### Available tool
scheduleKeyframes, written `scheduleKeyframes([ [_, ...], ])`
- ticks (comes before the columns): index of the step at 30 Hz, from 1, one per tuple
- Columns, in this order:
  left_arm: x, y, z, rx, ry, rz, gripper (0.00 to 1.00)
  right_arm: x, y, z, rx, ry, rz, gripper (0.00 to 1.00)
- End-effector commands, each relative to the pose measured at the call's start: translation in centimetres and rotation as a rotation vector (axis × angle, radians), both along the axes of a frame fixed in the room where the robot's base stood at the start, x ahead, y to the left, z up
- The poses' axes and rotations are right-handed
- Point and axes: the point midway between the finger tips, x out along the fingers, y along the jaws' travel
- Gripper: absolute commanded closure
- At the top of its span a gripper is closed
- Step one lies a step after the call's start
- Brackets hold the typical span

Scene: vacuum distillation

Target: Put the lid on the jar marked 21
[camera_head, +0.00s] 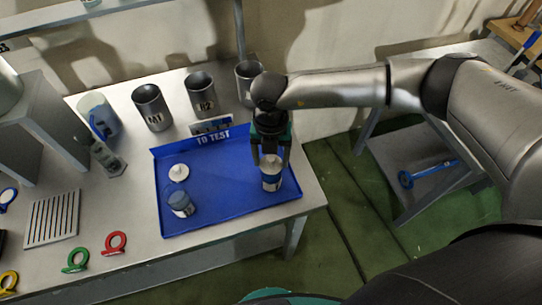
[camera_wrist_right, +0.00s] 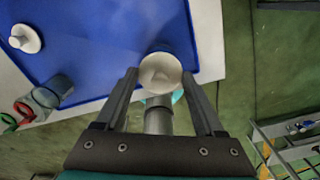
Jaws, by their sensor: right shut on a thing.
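My right gripper (camera_head: 271,160) points down over the right part of the blue tray (camera_head: 225,206). It is shut on a white lid with a knob, which shows between the fingertips in the right wrist view (camera_wrist_right: 160,72). A jar with a blue band and pale label (camera_head: 271,183) is directly under this lid; I cannot tell whether they touch or a small gap remains. A second jar (camera_head: 181,205) stands upright at the tray's left front, with no white lid on top. Another white lid (camera_head: 179,172) lies on the tray behind it. I cannot read either jar's number. My left gripper is out of view.
A "TO TEST" sign marks the tray's back edge. Several metal cups, including one marked A1 (camera_head: 152,107), stand behind it. A slotted rack (camera_head: 52,218) and coloured rings (camera_head: 115,243) lie to the left. The table's right edge is close to the tray.

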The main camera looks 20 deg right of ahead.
Motion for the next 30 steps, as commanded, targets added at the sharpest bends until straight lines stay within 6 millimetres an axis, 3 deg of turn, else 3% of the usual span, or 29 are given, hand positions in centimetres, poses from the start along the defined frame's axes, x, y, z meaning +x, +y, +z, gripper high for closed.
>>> scheduleKeyframes([
  [8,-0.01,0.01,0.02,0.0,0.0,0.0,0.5,0.0,0.02,0.02,0.0,0.0,0.0,0.82],
  [9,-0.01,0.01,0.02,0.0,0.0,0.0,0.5,-0.01,0.01,0.02,0.0,0.0,0.0,0.26],
  [16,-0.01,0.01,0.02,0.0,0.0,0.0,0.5,-0.02,0.02,0.02,0.0,0.001,0.0,0.0],
  [30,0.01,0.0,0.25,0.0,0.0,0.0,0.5,-0.02,0.01,0.27,0.0,0.001,0.0,0.0],
])
